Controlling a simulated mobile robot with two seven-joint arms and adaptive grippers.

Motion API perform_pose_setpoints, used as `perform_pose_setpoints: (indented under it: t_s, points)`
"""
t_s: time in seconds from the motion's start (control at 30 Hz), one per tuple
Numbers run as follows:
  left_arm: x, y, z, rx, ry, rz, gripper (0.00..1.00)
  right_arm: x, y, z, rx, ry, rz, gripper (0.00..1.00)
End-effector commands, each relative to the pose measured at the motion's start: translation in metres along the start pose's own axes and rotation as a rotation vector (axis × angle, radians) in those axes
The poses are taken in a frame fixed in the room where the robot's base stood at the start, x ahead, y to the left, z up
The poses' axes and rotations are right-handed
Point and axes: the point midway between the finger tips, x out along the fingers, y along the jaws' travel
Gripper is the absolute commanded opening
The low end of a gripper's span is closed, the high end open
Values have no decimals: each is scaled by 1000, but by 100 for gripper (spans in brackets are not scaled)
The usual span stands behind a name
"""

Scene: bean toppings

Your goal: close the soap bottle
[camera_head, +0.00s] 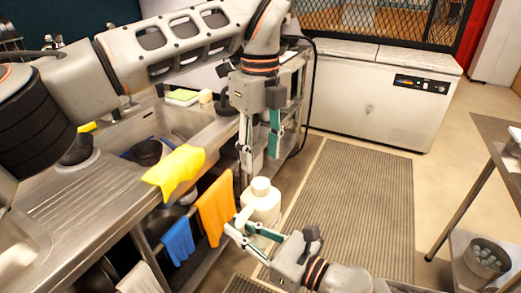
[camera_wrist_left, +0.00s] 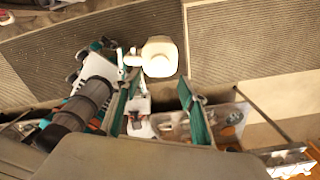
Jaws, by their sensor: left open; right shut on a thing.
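The white soap bottle (camera_head: 262,206) is held upright in the air beyond the counter's front edge. A round, pale top (camera_head: 261,185) shows on it; I cannot tell whether it is a seated cap or an open neck. My right gripper (camera_head: 250,229) is shut on the bottle from below in the picture. My left gripper (camera_head: 259,160) points down above the bottle, open, with nothing visible between its fingers. In the left wrist view the bottle (camera_wrist_left: 159,58) appears from above, just past the open left fingertips (camera_wrist_left: 160,86), with the right gripper (camera_wrist_left: 130,60) at its left side.
The steel sink counter (camera_head: 95,205) fills the left side, with a yellow cloth (camera_head: 174,172) on its edge and orange (camera_head: 215,205) and blue (camera_head: 178,241) cloths hanging below. A ribbed floor mat (camera_head: 355,200) lies behind the bottle. A white chest freezer (camera_head: 375,100) stands at the back.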

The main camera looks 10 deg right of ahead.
Motion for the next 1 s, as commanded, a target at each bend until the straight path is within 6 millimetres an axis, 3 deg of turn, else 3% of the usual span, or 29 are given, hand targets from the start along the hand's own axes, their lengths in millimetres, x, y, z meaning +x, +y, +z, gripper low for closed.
perform_pose_setpoints:
  t_s: [0.5, 0.97, 1.0]
  points:
    - [67, 0, 0, 1, 2, 1, 42, 0, 0, 2, -3, -4, 0, 0]
    - [77, 0, 0, 1, 0, -1, 42, 0, 0, 2, -3, -4, 0, 0]
    - [76, 0, 0, 1, 0, -1, 32, 0, 0, 2, -3, -4, 0, 0]
